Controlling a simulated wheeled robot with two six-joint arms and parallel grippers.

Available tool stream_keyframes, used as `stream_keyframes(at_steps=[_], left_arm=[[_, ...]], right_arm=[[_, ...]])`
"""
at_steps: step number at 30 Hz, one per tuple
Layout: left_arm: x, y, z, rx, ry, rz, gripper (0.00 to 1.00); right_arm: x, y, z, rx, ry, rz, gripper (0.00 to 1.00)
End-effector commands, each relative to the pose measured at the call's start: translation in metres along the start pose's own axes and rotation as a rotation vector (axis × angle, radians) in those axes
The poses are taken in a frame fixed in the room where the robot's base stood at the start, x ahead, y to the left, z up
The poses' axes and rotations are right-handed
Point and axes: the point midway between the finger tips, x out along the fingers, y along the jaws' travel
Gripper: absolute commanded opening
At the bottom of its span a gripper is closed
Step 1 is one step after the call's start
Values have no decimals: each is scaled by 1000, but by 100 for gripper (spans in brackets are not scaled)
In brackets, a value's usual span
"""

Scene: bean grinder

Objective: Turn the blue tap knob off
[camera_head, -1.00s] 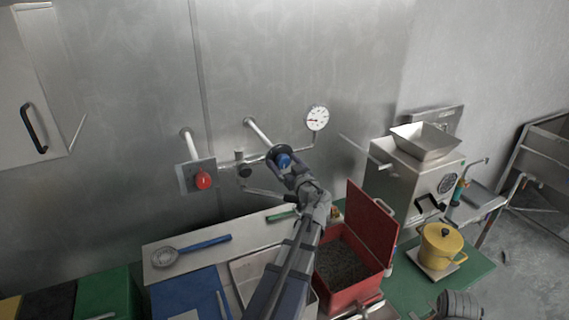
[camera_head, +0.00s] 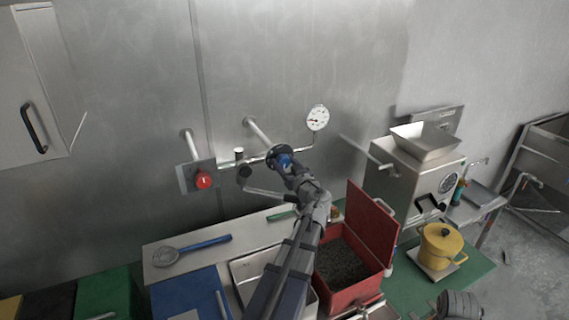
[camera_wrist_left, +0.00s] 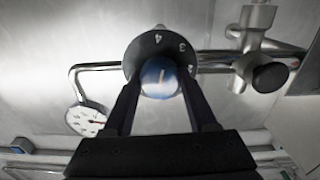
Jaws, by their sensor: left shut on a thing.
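The blue tap knob (camera_head: 285,161) sits on the pipe on the back wall, in front of a dark round dial plate (camera_head: 272,155). In the left wrist view the knob (camera_wrist_left: 160,77) has a pale line on its face, and the dial plate (camera_wrist_left: 152,42) behind it shows the numbers 3 and 4. My left gripper (camera_head: 289,165) reaches up to the knob. In the left wrist view its two dark fingers (camera_wrist_left: 158,92) are on either side of the knob, shut on it. My right gripper is not clearly in view.
A red knob (camera_head: 203,180) on a grey plate is left of the dial. A black knob (camera_head: 245,172) is on the pipe between them. A pressure gauge (camera_head: 317,118) hangs to the right. Below stand an open red box (camera_head: 372,228) and a blue-handled strainer (camera_head: 166,256).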

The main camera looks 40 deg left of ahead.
Motion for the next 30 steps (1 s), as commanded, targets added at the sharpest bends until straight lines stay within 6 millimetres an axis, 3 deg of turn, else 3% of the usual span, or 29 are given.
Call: stream_keyframes(at_steps=[14, 30], left_arm=[[0, 0, 0, 116, 0, 0, 2], [0, 1, 1, 610, -1, 0, 2]], right_arm=[[0, 0, 0, 0, 0, 0, 50], [0, 0, 0, 0, 0, 0, 50]])
